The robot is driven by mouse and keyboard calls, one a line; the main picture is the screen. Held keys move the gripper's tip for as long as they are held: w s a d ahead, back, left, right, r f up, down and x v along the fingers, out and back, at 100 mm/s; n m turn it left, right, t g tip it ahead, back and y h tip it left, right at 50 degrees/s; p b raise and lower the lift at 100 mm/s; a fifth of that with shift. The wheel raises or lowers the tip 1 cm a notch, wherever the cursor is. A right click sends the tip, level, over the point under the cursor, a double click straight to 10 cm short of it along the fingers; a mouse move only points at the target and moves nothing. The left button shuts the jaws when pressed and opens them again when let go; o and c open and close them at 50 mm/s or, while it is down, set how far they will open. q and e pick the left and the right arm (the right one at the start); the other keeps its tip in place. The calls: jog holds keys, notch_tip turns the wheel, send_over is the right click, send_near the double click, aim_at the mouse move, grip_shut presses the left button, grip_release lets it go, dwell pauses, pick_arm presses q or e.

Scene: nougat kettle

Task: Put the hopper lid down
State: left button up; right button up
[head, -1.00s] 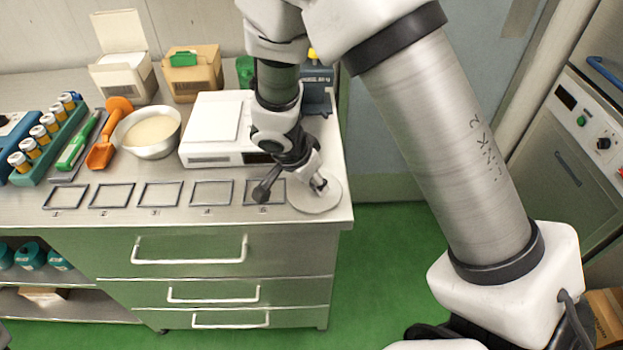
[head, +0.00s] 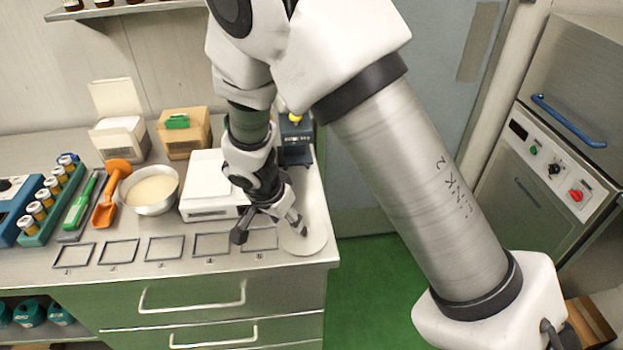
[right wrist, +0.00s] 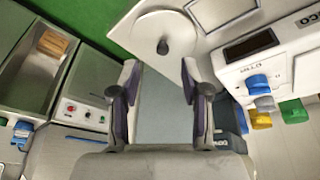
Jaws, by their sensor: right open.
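The hopper lid (head: 312,243) is a pale round disc lying on the bench top at its right front corner. In the right wrist view the lid (right wrist: 178,28) shows a small dark-topped knob on its middle. My right gripper (head: 272,231) is open and empty. In the head view its fingers overlap the lid's left part. In the right wrist view the lid lies beyond the open fingertips (right wrist: 160,82), with nothing between them. The fingers hide part of the lid in the head view. My left gripper is not in view.
A white scale (head: 205,180) stands just left of the lid, with several dark square frames (head: 164,249) along the front edge. A bowl of pale powder (head: 152,190) and an orange scoop (head: 108,205) are further left. The bench's right edge is close to the lid.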

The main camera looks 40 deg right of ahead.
jog(key=s+a+f+n+g+y, duration=0.1)
jog(key=s+a+f+n+y, duration=0.1)
jog(key=s+f+n, duration=0.5)
jog(key=s+a+f+n+y, duration=0.15)
jog(key=s+f, duration=0.35)
jog(key=f, duration=0.6)
jog(key=s+d+f+n, duration=0.1)
jog(key=s+f+n, duration=0.4)
jog(key=s, duration=0.5)
jog(key=shift+d+f, duration=0.2)
jog(key=shift+d, duration=0.2)
jog(key=shift+w, duration=0.1)
